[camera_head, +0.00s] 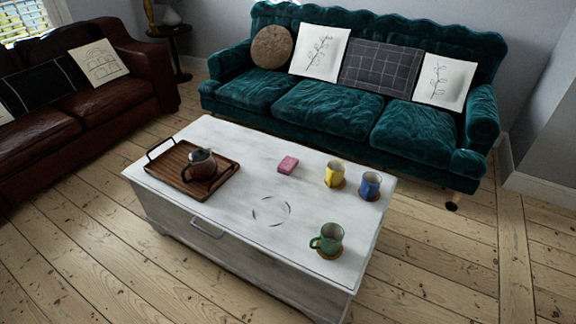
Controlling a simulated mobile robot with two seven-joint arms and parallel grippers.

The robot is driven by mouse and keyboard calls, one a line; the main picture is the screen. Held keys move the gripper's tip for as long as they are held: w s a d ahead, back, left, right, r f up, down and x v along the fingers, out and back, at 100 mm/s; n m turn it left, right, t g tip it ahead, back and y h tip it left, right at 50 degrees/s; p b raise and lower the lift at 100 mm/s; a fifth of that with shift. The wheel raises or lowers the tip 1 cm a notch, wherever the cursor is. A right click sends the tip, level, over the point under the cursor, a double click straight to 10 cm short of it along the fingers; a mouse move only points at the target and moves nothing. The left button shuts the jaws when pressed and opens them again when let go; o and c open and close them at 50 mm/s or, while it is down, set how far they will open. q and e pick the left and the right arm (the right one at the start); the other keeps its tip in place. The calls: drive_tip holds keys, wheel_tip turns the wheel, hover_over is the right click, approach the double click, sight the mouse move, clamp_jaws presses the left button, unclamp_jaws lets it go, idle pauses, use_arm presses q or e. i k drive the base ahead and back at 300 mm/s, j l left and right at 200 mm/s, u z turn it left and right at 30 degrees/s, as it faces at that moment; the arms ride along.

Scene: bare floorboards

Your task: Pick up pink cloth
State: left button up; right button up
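The pink cloth (288,165) is a small folded block. It lies flat on the white coffee table (236,150), near the middle of its far half. The brown wooden tray is to its left and the yellow mug to its right, both apart from it. Neither of my grippers shows in the head view.
The tray (165,170) holds a dark teapot (199,166). A yellow mug (334,174), a blue mug (370,186) and a green mug (328,239) stand on coasters. A teal sofa (330,108) is behind, a brown leather sofa (40,139) left. Floorboards (440,270) are clear at right.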

sight(286, 167)
drive_tip(key=i+j, duration=0.5)
drive_tip(key=j, duration=0.15)
drive_tip(key=i+j, duration=0.55)
drive_tip(key=i+j+z, duration=0.1)
drive_tip(key=i+j, duration=0.4)
drive_tip(key=j, duration=0.2)
